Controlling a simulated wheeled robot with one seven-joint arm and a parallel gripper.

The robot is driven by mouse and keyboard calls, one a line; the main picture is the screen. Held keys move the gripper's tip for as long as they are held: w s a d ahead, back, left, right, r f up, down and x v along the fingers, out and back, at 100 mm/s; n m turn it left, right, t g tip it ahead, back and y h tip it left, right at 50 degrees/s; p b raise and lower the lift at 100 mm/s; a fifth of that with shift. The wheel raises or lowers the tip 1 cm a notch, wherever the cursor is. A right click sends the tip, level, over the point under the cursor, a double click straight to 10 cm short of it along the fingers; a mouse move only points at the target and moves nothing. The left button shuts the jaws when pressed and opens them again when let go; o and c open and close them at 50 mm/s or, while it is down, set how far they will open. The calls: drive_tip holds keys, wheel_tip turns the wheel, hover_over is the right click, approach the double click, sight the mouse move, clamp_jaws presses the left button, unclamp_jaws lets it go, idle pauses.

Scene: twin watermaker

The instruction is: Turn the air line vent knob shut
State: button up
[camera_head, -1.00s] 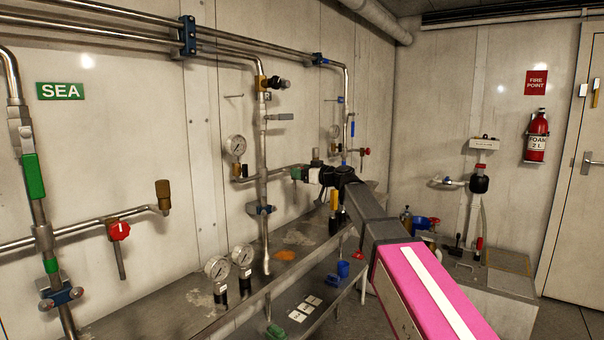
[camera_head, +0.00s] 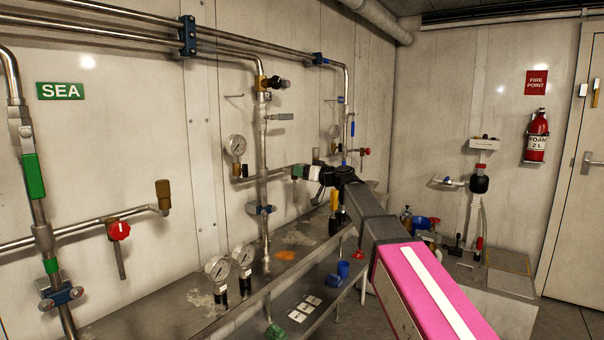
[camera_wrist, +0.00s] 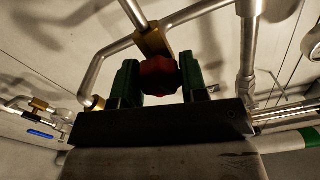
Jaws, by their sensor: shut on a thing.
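The red vent knob (camera_wrist: 158,78) shows in the wrist view, on a brass fitting (camera_wrist: 152,41) with steel pipe running from it. My gripper (camera_wrist: 160,86) has its two green fingers on either side of the knob, shut on it. In the head view my gripper (camera_head: 297,172) is at the pipework on the left wall, at the end of my black wrist. The knob cannot be made out there. Its turn angle cannot be read.
A vertical steel pipe (camera_head: 263,190) and a wall gauge (camera_head: 236,146) stand left of my gripper. Two gauges (camera_head: 217,269) (camera_head: 243,256) stand on the bench below. Another red knob (camera_head: 365,152) is further right. A blue-handled part (camera_wrist: 40,134) shows at left in the wrist view.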

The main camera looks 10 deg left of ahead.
drive_tip(key=o, duration=0.9)
drive_tip(key=v, duration=1.1)
drive_tip(key=shift+o, duration=0.2)
drive_tip(key=shift+a, duration=0.1)
